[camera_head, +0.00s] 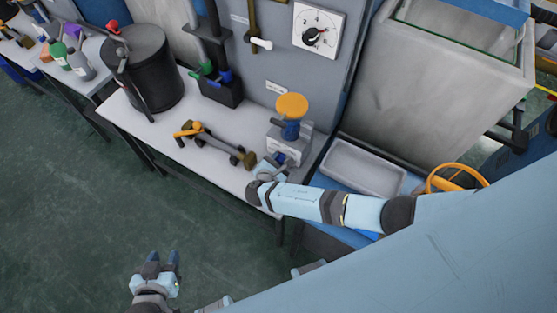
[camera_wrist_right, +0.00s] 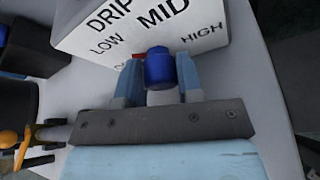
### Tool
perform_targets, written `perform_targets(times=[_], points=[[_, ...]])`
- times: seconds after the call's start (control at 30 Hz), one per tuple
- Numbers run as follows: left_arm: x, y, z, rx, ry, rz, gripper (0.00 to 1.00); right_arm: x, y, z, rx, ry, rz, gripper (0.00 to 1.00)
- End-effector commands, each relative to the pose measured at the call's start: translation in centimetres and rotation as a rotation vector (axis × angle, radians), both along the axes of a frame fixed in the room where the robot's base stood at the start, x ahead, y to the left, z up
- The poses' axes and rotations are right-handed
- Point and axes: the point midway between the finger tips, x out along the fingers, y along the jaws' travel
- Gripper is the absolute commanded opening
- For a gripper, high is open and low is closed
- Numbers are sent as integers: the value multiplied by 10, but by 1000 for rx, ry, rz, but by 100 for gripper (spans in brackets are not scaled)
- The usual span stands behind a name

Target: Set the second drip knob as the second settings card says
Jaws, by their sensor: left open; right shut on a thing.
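A drip box with a white label face (camera_head: 283,150) stands at the right end of the white bench. In the right wrist view its face (camera_wrist_right: 105,38) reads DRIP, LOW, MID and HIGH; another word is partly hidden. A blue knob (camera_wrist_right: 158,68) sticks out below MID, with a small red mark beside it at upper left. My right gripper (camera_wrist_right: 160,78) is shut on this blue knob, one finger on each side. My right gripper in the head view (camera_head: 276,163) is at the box's front. My left gripper (camera_head: 161,260) is open and empty over the green floor.
A tool with an orange part (camera_head: 190,130) lies left on the bench (camera_head: 155,135). A dark drum (camera_head: 140,65) stands further left. A wall dial (camera_head: 318,30) and small unreadable labels (camera_head: 276,88) are behind. A grey tray (camera_head: 362,168) is right.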

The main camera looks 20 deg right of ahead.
Motion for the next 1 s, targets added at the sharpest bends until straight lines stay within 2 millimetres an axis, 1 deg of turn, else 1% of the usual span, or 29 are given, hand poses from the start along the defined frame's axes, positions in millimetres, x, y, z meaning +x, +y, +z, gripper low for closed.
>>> perform_targets(times=[0.3, 0.7, 0.73, 0.83, 1.0], points=[[0, 0, -3, 1, 3, 0, 43, -1, 0, -1, 55, -68, -1, 10], [-1, 0, -4, 1, 4, 0, 43, -1, 0, -1, 59, -74, 0, 10], [-1, 0, -4, 1, 4, 0, 43, -1, 0, -1, 59, -74, 0, 36], [-1, 0, -4, 1, 4, -1, 43, -1, 0, -1, 59, -74, 0, 59], [-1, 0, -4, 0, 3, -1, 43, -1, 0, -1, 59, -74, 0, 59]])
